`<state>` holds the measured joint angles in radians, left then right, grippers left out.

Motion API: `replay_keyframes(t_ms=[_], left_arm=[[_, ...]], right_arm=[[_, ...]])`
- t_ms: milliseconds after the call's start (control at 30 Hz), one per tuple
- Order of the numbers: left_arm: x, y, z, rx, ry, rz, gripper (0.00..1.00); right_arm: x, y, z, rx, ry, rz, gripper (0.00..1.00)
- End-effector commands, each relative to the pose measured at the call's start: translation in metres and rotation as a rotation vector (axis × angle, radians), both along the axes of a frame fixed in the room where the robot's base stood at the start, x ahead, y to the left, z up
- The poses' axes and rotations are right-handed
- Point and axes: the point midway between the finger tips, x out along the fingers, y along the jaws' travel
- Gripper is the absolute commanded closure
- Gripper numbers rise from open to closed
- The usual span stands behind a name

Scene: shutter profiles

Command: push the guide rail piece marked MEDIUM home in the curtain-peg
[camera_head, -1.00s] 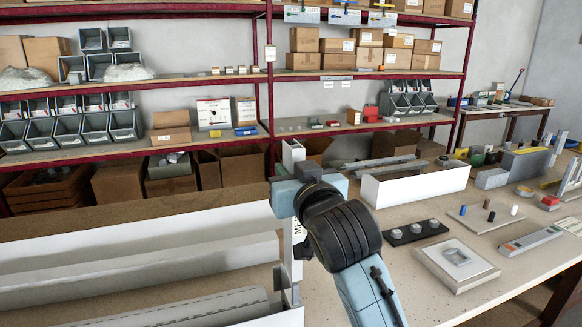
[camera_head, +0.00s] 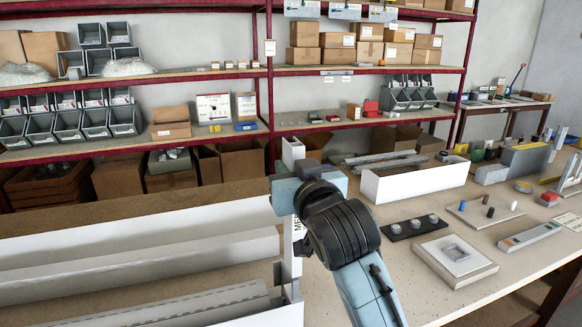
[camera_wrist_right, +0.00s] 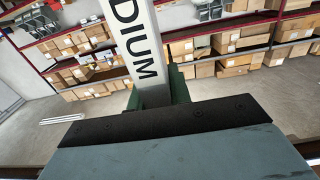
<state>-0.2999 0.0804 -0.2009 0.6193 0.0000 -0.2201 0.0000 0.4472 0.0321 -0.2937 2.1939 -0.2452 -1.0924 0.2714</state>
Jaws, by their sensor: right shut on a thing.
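The guide rail piece marked MEDIUM (camera_head: 297,243) is a white upright strip with dark lettering in the head view. My right gripper (camera_head: 297,188) is shut on it. Part of the lettering, "DIUM", shows on the piece in the right wrist view (camera_wrist_right: 137,42). The lower end of the piece is at a grey metal fitting (camera_head: 290,283) at the end of the long white profiles; this may be the curtain-peg, and I cannot tell how deep the piece sits. My arm hides part of the piece. My left gripper is not in view.
Long white profiles (camera_head: 140,248) fill the left of the bench. A white open box (camera_head: 415,182), a black strip with knobs (camera_head: 414,228) and a square plate (camera_head: 455,260) lie to the right. Shelves with boxes stand behind.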

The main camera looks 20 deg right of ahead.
Motion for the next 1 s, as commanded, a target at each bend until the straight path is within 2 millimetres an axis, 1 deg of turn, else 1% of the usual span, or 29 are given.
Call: replay_keyframes(t_ms=[400, 700, 1000], left_arm=[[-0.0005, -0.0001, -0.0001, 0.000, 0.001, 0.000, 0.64], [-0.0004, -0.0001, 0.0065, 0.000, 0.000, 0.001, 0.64], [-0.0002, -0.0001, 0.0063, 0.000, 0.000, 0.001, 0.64]], right_arm=[[0.0000, 0.0001, -0.0002, 0.000, 0.000, 0.000, 1.00], [-0.0001, 0.0000, 0.0002, 0.001, 0.002, 0.000, 1.00], [-0.0001, 0.0001, -0.0005, 0.000, 0.000, 0.000, 1.00]])
